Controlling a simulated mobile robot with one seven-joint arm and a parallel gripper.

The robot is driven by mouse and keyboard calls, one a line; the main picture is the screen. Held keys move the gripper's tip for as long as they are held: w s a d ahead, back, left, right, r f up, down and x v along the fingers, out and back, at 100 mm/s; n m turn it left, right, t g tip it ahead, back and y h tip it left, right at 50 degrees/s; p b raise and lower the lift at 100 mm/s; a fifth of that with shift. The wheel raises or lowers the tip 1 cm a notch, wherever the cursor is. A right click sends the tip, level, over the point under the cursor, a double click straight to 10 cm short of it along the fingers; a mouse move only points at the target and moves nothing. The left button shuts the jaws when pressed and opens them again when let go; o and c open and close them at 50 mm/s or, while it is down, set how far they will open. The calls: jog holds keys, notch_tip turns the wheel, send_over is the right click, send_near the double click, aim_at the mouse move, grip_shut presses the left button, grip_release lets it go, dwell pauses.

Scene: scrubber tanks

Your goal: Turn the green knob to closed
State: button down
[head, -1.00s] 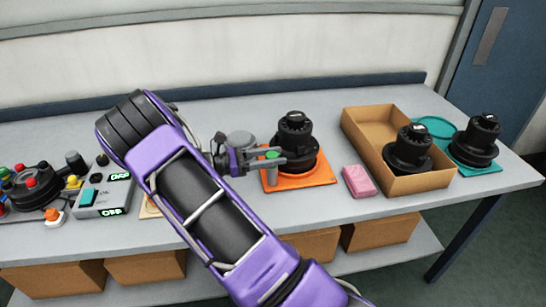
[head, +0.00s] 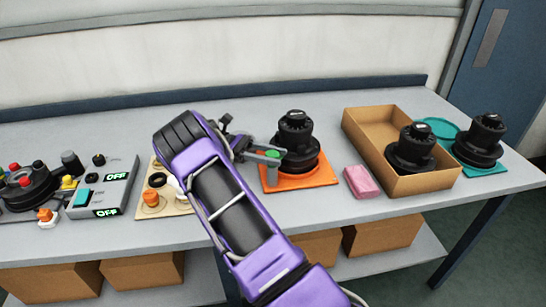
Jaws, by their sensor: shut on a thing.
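The green knob (head: 272,154) is a small green piece between my gripper's fingertips, at the left edge of the orange board (head: 318,179). A small red patch shows just left of the green. My gripper (head: 268,156) reaches in from the upper left, tilted, and is shut on the green knob. The fingers hide much of the knob, and its pointer or marking cannot be read. A black tank (head: 296,138) stands upright on the orange board just right of the fingers.
A pink block (head: 361,182) and a cardboard box (head: 424,183) holding a black tank are to the right. Another tank (head: 478,141) stands on a teal board. At left are a beige board (head: 178,209) with knobs and a grey panel (head: 119,188) reading OFF.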

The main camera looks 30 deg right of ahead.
dwell(0.4)
jog(key=shift+c, duration=1.9)
grip_release()
jog(key=shift+a, duration=0.1)
